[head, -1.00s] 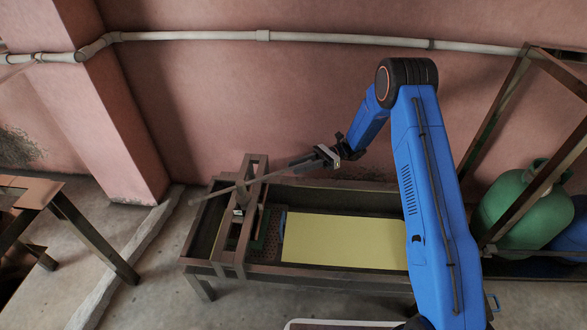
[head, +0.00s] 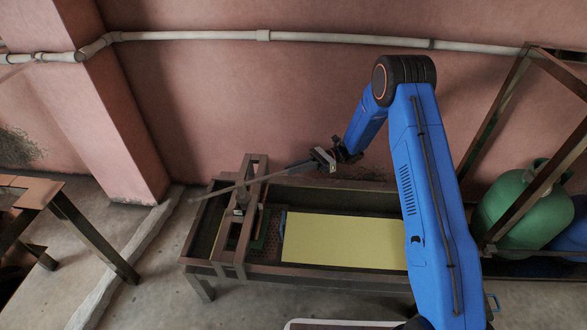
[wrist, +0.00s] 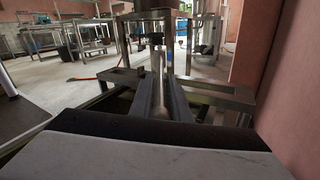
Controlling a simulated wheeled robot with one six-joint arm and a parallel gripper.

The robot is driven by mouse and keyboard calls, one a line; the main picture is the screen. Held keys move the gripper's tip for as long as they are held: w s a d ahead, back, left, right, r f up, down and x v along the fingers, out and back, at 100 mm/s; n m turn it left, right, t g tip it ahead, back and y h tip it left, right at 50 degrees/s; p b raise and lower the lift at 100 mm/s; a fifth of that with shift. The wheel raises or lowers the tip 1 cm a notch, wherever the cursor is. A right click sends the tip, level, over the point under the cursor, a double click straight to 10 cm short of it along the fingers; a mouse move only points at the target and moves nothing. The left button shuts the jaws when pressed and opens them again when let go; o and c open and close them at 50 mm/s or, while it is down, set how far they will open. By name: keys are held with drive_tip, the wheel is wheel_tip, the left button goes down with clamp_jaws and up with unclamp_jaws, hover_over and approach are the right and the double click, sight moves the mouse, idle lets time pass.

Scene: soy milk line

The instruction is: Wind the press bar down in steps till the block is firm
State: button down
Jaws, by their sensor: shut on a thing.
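The press bar (head: 275,176) is a long thin rod lying slantwise across the top of the brown metal press frame (head: 244,238). Its left end sticks out past the frame and its right end reaches my gripper (head: 318,160). My gripper is shut on the bar near that right end, above the back rim of the trough. In the wrist view the bar (wrist: 158,72) runs away between the two fingers of my gripper (wrist: 160,95) toward the press. The block itself is hidden.
The long metal trough (head: 340,268) holds a flat pale-yellow surface (head: 340,240). The pink wall stands close behind, with a white pipe (head: 300,37) along it. A green gas cylinder (head: 520,200) stands in a frame at right. A table (head: 30,192) stands at left.

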drive_tip(key=s+d+m+t+y, duration=0.2)
drive_tip(key=s+m+t, duration=0.2)
drive_tip(key=s+t, duration=0.2)
drive_tip(key=shift+s+d+t, duration=0.15)
drive_tip(key=shift+s+t, duration=0.25)
drive_tip(key=shift+s, duration=0.4)
drive_tip(key=shift+r, duration=0.1)
drive_tip(key=c, duration=1.8)
unclamp_jaws()
drive_tip(key=shift+d, duration=0.1)
drive_tip(key=w+d, duration=0.1)
drive_tip(key=d, duration=1.6)
drive_tip(key=shift+w, duration=0.25)
drive_tip(key=shift+d, duration=0.1)
